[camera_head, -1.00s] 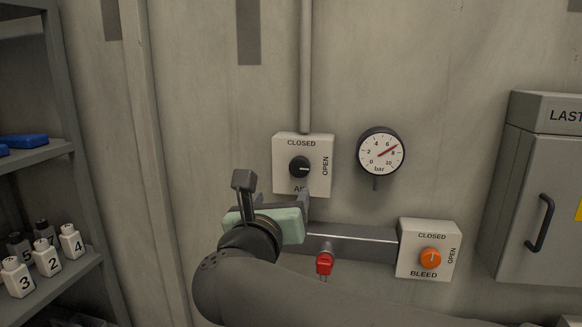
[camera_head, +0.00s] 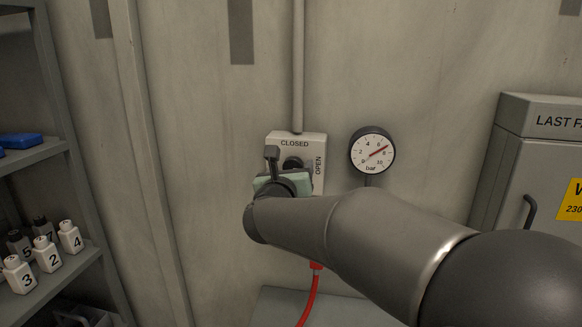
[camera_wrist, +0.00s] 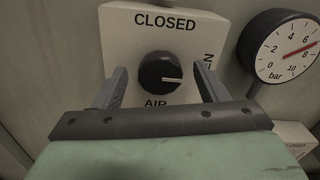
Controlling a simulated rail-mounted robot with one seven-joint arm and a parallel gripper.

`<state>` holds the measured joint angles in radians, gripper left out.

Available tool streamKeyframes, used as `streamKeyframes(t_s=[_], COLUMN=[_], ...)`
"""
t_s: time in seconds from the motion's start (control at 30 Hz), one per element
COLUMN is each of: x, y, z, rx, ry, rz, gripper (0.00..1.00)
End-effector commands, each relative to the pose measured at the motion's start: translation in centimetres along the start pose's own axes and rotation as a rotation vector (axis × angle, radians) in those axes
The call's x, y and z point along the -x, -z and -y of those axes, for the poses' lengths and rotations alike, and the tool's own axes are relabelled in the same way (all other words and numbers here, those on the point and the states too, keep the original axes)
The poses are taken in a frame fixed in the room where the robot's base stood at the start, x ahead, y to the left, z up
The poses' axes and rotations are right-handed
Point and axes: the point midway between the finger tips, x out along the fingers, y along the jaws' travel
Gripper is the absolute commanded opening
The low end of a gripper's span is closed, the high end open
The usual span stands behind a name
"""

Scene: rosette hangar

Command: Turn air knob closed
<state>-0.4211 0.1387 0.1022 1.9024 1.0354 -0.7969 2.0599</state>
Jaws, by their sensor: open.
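The air knob (camera_wrist: 160,72) is a round black knob on a white panel (camera_wrist: 188,27) marked CLOSED at the top, OPEN at the right and AIR below. In the wrist view its white mark points right, toward the OPEN side. My gripper (camera_wrist: 162,80) is open, with one finger left and one right of the knob, and no contact is visible. In the head view my gripper (camera_head: 277,170) is in front of the panel (camera_head: 312,143) and hides its lower part and much of the knob (camera_head: 296,161).
A pressure gauge (camera_head: 372,150) right of the panel reads between 6 and 8 bar. A grey cabinet (camera_head: 520,165) stands at the right, shelves (camera_head: 75,150) with numbered bottles at the left. A red hose (camera_head: 311,295) hangs below my arm.

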Motion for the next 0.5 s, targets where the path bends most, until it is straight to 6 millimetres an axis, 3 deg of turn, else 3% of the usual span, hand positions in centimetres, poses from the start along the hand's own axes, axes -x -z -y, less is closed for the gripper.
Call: streamKeyframes(t_s=[0.2, 0.37, 0.5], x=[-0.03, -0.01, 0.0], y=[0.02, 0.03, 0.03], z=[0.0, 0.0, -0.01], rx=[0.0, 0.0, 0.0], ry=[0.0, 0.0, 0.0], rz=[0.0, 0.0, 0.0], gripper=[0.66, 0.22, 0.22])
